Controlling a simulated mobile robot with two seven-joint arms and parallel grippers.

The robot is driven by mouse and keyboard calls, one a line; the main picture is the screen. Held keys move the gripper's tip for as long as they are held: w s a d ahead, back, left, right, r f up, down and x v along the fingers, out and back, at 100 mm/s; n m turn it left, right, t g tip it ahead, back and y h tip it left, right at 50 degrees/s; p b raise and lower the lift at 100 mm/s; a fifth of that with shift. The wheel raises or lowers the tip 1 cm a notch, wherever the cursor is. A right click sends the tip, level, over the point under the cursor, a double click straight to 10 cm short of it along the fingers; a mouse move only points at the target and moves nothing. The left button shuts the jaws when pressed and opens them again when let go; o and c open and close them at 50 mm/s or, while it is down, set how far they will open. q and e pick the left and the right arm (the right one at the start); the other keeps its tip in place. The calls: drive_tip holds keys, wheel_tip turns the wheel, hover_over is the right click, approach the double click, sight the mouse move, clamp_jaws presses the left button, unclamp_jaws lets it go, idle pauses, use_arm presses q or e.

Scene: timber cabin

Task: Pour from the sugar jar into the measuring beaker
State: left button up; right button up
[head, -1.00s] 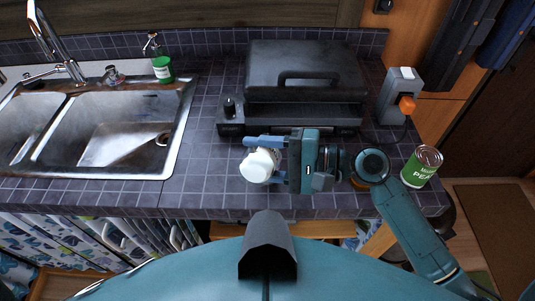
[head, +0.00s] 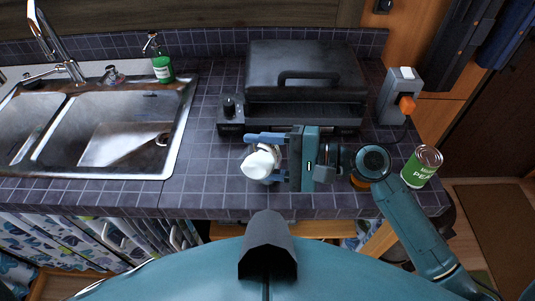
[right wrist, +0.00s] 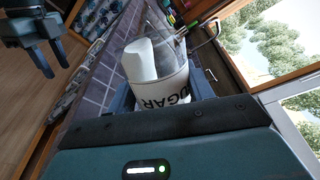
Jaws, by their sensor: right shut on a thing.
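My right gripper (head: 265,157) is shut on the sugar jar (head: 261,163), over the counter's front part. In the right wrist view, the jar (right wrist: 165,92) shows dark lettering reading "UGAR" and clear upper walls. White sugar (right wrist: 140,60) is heaped against the left side inside, and the jar looks tilted. I cannot make out the measuring beaker in either view; the jar and gripper may hide it. My left gripper (right wrist: 51,62) shows at the upper left of the right wrist view, its fingers apart and empty, away from the jar.
A black grill (head: 305,75) stands behind my right gripper. A green can (head: 421,166) stands at the counter's right end, near my right arm. The sink (head: 112,125) and a green soap bottle (head: 161,68) are to the left. The tiled counter (head: 205,170) between sink and jar is clear.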

drive_tip(key=shift+w+r+m, duration=0.25)
drive_tip(key=shift+w+m, duration=0.05)
drive_tip(key=shift+m, duration=0.3)
idle(1.2)
